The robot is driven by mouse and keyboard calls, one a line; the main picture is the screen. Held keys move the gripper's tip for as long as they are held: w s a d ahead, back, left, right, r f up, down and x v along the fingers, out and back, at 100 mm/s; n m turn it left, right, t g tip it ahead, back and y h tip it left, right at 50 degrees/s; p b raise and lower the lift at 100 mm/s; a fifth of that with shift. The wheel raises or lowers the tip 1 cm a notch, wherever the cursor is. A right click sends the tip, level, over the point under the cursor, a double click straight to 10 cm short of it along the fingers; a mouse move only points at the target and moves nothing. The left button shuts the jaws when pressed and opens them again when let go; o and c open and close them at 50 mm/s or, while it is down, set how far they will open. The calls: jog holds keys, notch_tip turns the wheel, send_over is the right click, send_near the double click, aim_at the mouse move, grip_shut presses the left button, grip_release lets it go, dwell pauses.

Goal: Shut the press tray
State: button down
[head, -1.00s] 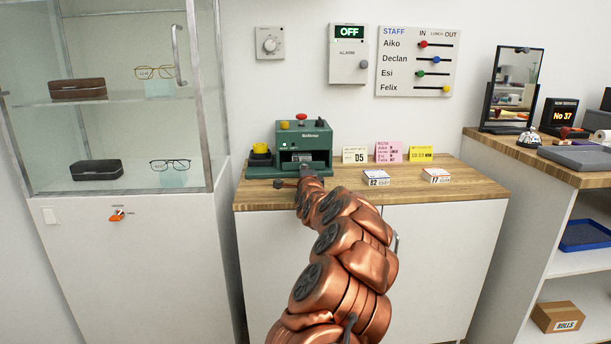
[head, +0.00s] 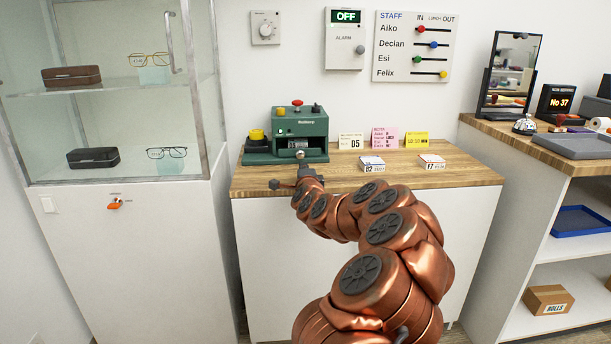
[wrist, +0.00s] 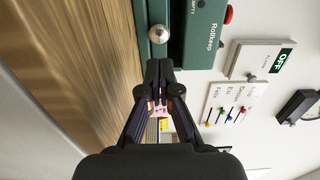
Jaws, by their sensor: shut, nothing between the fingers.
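The green press (head: 314,126) stands at the left end of the wooden counter. Its front has a dark opening, with the tray front (head: 285,157) low before it and a round metal knob (head: 300,154). How far the tray stands out is hard to tell. The knob shows large in the wrist view (wrist: 158,34), on a green strip beside the press body (wrist: 205,35). My gripper (head: 303,166) is just in front of the knob, over the counter's front edge. In the wrist view its fingertips (wrist: 160,68) are together and empty, close to the knob with a small gap visible.
A yellow-topped part (head: 256,135) sits at the press's left. A glass cabinet (head: 110,180) is close on the left. The counter's right end is bare.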

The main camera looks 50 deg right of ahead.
jog(key=shift+v, duration=2.6)
